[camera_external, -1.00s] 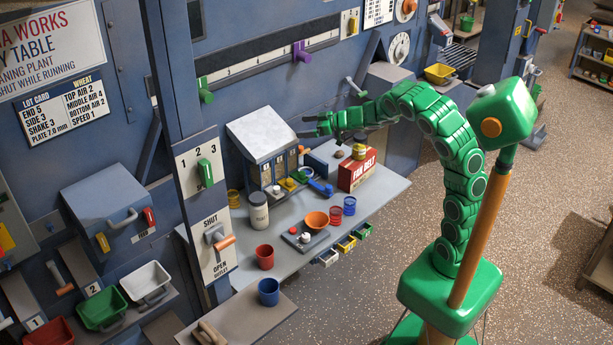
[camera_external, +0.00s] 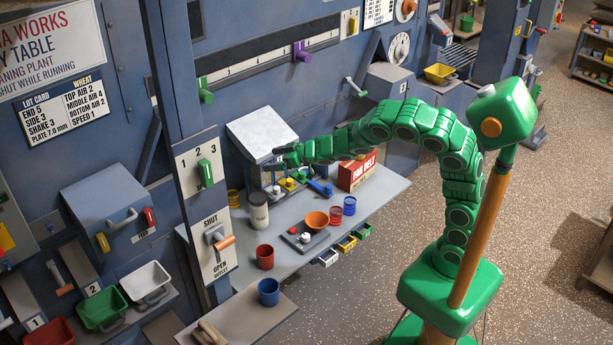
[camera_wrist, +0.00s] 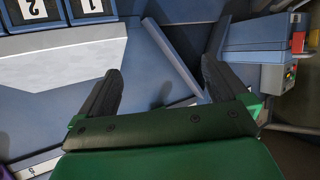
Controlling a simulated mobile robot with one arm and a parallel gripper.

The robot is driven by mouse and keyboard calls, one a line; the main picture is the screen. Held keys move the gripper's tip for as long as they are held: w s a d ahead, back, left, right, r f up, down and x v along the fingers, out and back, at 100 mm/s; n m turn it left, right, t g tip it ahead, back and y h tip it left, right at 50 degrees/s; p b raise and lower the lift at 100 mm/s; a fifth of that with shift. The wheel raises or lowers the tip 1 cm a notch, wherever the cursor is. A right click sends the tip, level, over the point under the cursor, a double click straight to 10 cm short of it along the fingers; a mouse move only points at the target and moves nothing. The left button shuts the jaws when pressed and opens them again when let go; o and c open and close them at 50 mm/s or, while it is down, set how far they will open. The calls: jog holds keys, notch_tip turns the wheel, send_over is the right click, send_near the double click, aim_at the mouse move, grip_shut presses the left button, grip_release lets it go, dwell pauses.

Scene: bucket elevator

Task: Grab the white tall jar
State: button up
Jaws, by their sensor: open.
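The white tall jar (camera_external: 258,213) stands upright on the grey table, left of the orange bowl. It has a dark lid and a small dark label. My gripper (camera_external: 278,160) is open and empty above the table, in front of the grey sloped-top cabinet. It is above and a little right of the jar, clearly apart from it. In the wrist view my gripper's two dark fingers (camera_wrist: 160,88) are spread with nothing between them. The jar does not show in the wrist view.
An orange bowl (camera_external: 317,220), red cup (camera_external: 265,257), blue cup (camera_external: 268,292) and red fan belt box (camera_external: 356,172) stand nearby. The cabinet (camera_external: 262,133) stands behind the jar. A lever panel (camera_external: 213,245) is left of it. Bare table (camera_external: 375,205) shows at right.

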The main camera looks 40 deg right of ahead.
jog(key=s+a, duration=0.2)
send_near(258, 200)
jog(key=w+f, duration=0.2)
jog(key=w, duration=0.1)
jog(key=shift+f+x, duration=0.1)
jog(key=shift+x, duration=2)
jog(key=shift+f+x, duration=0.15)
jog(key=shift+x, duration=1.95)
jog(key=shift+d, duration=0.1)
jog(key=shift+c, duration=0.5)
grip_shut()
